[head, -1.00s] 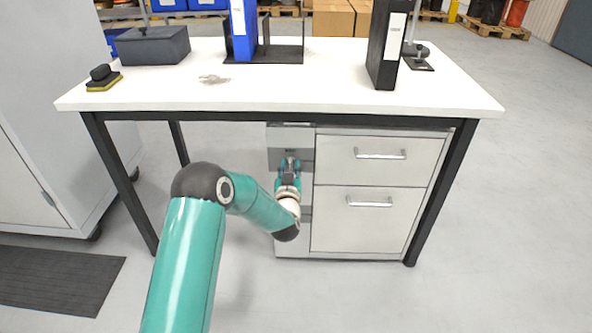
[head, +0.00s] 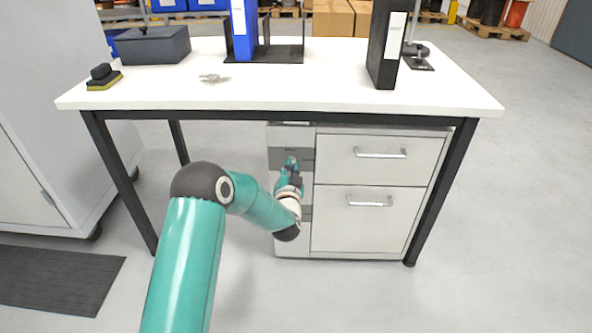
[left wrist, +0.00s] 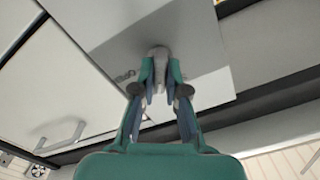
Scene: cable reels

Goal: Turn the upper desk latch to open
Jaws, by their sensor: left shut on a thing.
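The drawer unit (head: 372,222) stands under the right half of the desk. A narrow grey strip at its left side bears a darker panel (head: 303,158). My left gripper (head: 291,167) is at this strip, in front of the panel. In the left wrist view my left gripper (left wrist: 160,75) is shut on the latch (left wrist: 158,54), a small light-grey piece between its fingertips. The fingers hide part of the latch. In the head view the latch is hidden behind the gripper, so its angle cannot be told there. My right gripper is not in view.
The white desk top (head: 300,90) hangs over the gripper. Two drawers with handles (head: 380,154) are just right of it. A desk leg (head: 125,185) stands at the left. A grey cabinet (head: 50,120) is further left. The floor under the desk's left half is clear.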

